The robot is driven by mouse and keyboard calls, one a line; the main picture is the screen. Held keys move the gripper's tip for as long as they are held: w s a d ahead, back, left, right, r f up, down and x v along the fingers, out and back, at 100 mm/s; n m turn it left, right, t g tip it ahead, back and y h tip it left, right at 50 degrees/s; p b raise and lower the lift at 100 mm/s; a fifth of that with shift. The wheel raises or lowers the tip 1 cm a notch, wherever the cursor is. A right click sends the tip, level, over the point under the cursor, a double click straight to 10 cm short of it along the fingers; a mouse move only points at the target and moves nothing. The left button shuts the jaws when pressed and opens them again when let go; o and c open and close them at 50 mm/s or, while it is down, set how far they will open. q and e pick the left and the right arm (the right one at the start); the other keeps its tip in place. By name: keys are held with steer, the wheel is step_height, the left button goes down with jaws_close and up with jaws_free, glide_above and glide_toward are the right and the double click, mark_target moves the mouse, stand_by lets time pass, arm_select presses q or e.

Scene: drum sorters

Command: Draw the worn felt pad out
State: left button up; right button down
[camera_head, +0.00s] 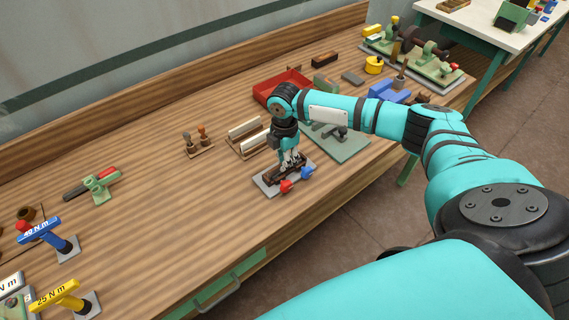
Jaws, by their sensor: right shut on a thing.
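My right gripper (291,160) reaches down to a small dark fixture (272,179) on a grey plate near the table's front edge. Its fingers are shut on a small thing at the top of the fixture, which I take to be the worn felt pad. The pad is hidden by the fingers and too small to make out. I cannot tell whether it is still seated or raised. A red knob (286,186) and a blue knob (307,172) stick out at the fixture's front. My left gripper is not in view.
A wooden rack with white strips (246,136) stands just left of the gripper. A red tray (276,88) lies behind my forearm and a green-grey plate (347,151) lies to the right.

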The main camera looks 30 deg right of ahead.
step_height(320, 180, up, 10)
steer(key=b, duration=0.2)
stand_by(0.4)
